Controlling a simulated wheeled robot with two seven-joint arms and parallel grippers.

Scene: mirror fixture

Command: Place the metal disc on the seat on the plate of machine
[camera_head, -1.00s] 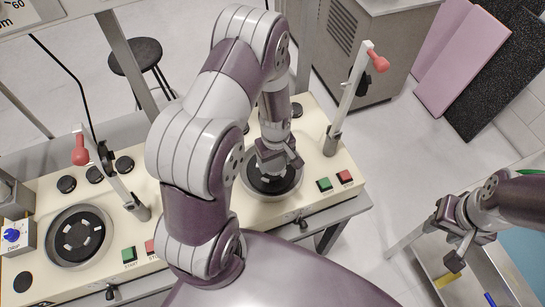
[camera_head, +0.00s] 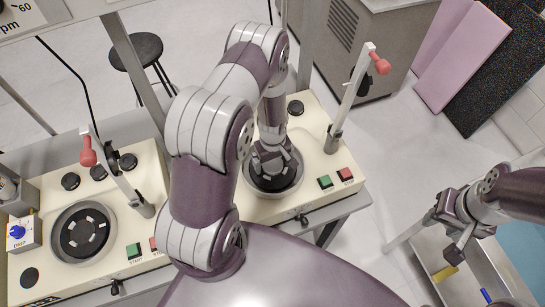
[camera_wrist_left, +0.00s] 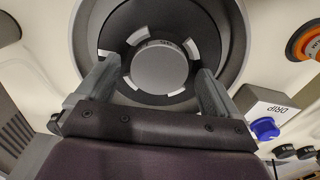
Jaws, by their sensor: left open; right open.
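A grey round metal disc (camera_wrist_left: 160,69) lies flat at the middle of the dark plate (camera_wrist_left: 118,28) in the left wrist view, with short pale segments around it. The seat under it is hidden. My left gripper (camera_head: 275,163) is open above the plate (camera_head: 293,183) of the right-hand machine, which my arm partly hides. In the left wrist view its two fingers (camera_wrist_left: 154,92) stand apart on either side of the disc, and I see no clear grip on it. My right gripper (camera_head: 455,238) is open and empty above a tray at the right.
A second machine at the left has its own plate (camera_head: 82,233) and a red-knobbed lever (camera_head: 88,155). A similar lever (camera_head: 378,64) rises beside the right plate. Green (camera_head: 325,182) and red (camera_head: 346,174) buttons sit nearby. The metal tray (camera_head: 465,290) holds a yellow piece (camera_head: 445,273).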

